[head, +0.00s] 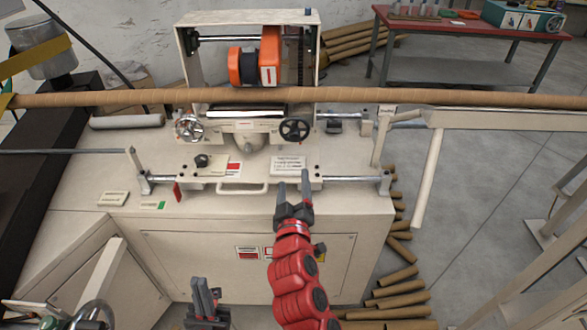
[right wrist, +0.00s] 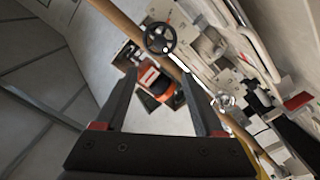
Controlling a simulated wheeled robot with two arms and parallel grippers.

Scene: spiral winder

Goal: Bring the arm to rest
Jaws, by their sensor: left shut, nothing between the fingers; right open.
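My right arm is red and reaches up from the bottom centre of the head view. Its gripper (head: 293,184) is open and empty, in front of the winder's cream machine bed (head: 120,178). In the right wrist view the two dark fingers (right wrist: 157,80) stand apart with nothing between them. The machine's orange unit shows beyond them. My left gripper (head: 206,292) is low at the bottom edge of the head view, shut and empty, in front of the cabinet. Most of my left arm is out of view.
A long brown tube (head: 380,96) runs across the machine. Handwheels (head: 295,130) and a bar handle (head: 242,187) are on its front. Cardboard tubes (head: 398,288) lie on the floor at right. A red table (head: 470,27) stands at the back right.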

